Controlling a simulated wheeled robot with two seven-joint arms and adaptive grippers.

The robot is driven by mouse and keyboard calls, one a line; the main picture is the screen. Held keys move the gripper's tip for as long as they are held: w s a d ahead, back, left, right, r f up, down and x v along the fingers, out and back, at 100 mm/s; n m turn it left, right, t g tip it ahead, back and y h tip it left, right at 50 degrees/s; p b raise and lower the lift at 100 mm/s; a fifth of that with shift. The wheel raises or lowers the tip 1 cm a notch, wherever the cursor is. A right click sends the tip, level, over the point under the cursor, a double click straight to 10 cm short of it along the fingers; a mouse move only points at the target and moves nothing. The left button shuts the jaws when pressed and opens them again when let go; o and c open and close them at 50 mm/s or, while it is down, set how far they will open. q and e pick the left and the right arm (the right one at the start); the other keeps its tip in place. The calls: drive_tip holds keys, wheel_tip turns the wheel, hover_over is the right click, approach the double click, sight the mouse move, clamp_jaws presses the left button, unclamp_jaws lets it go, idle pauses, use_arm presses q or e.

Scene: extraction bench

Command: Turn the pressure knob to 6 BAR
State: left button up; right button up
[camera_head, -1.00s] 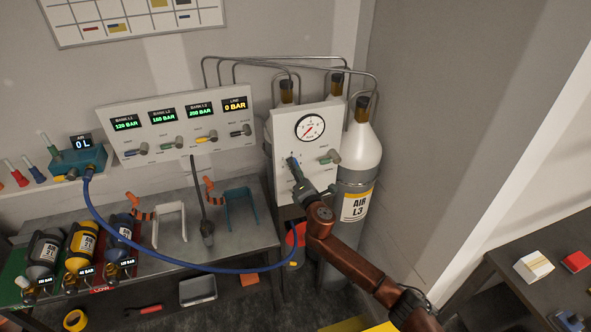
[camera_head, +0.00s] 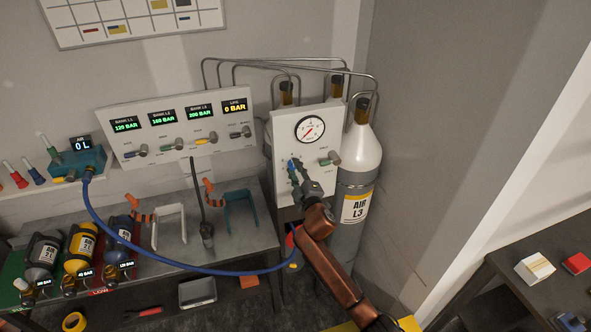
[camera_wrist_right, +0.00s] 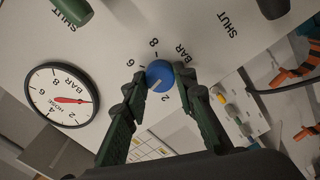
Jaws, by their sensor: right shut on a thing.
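The blue pressure knob (camera_wrist_right: 160,74) sits on a white panel (camera_head: 286,188), between the fingers of my right gripper (camera_wrist_right: 157,80). The gripper is shut on the knob's sides. The knob's pale mark points to the lower left in the wrist view, between the printed 2 and 6; a finger covers part of the scale there. My left gripper is out of view.
A green shut-off handle (camera_head: 331,158) is right of the knob on the same panel. The AIR L3 cylinder (camera_head: 362,165) stands close beside the panel. The line display (camera_head: 235,105) reads 0 BAR. A blue hose (camera_head: 190,265) hangs across the bench.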

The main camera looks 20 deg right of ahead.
drive_tip(key=m, duration=0.3)
drive_tip(key=shift+m+p, duration=0.3)
drive_tip(key=shift+m, duration=0.1)
drive_tip(key=m, duration=0.2)
drive_tip(key=shift+m+p, duration=0.4)
drive_tip(key=m+p, duration=0.1)
drive_tip(key=m, duration=0.2)
drive_tip(key=shift+m+p, duration=0.85)
drive_tip(key=shift+m, duration=1.05)
drive_tip(key=shift+f, duration=0.1)
drive_tip(key=o, duration=1.2)
drive_tip(key=shift+c, duration=0.2)
